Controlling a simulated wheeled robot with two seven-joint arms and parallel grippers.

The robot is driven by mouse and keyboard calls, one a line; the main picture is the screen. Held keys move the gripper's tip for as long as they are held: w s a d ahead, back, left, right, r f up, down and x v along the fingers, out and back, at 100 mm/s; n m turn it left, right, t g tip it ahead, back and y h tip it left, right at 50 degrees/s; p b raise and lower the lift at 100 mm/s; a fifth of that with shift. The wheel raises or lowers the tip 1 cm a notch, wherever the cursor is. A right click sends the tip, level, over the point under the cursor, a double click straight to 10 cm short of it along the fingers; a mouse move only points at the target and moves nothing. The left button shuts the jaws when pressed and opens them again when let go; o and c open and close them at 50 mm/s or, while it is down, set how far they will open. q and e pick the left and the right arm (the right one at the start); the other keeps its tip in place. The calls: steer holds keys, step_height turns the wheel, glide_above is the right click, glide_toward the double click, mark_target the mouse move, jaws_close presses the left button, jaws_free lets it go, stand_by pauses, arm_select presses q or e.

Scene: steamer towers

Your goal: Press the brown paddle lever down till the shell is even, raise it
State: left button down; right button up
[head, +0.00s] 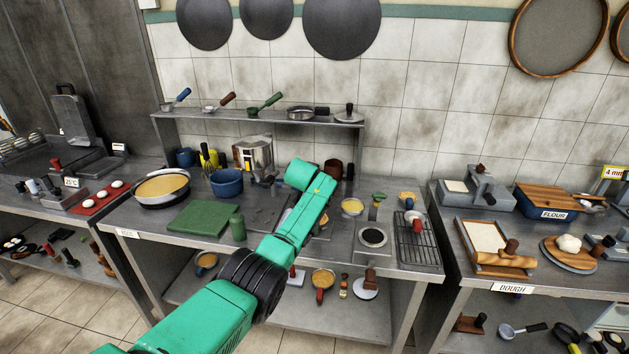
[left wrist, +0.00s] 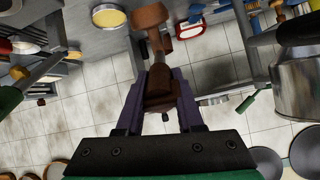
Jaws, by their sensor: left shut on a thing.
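My left gripper (left wrist: 160,82) has its purple fingers closed on a brown piece (left wrist: 160,96), which looks like the handle of the brown paddle lever. In the head view my green arm reaches over the middle table and hides the gripper's fingers and most of the lever. A dark brown part (head: 333,167) shows just right of the green wrist. I cannot make out the shell. My right gripper is not in view.
A steel pot-like machine (head: 252,156), a blue bowl (head: 226,183) and a green board (head: 198,218) stand left of the arm. A yellow-filled bowl (head: 352,207), a round-topped scale (head: 372,238) and a wire rack (head: 418,245) stand right. A shelf (head: 300,122) runs behind.

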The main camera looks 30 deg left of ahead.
arm_select(q)
steer(key=shift+r, duration=0.25)
steer(key=c, duration=0.9)
jaws_free()
steer(key=o, duration=0.4)
steer(key=shift+w+a, duration=0.1)
steer(key=shift+c, duration=0.2)
steer(key=shift+w+f, duration=0.1)
steer(key=shift+f, duration=0.1)
steer(key=shift+v, duration=0.9)
steer(key=b+v, duration=0.2)
steer(key=v, duration=1)
steer(key=shift+s+r+b, duration=0.2)
steer(key=shift+s+b, duration=0.1)
steer(key=shift+b, duration=0.1)
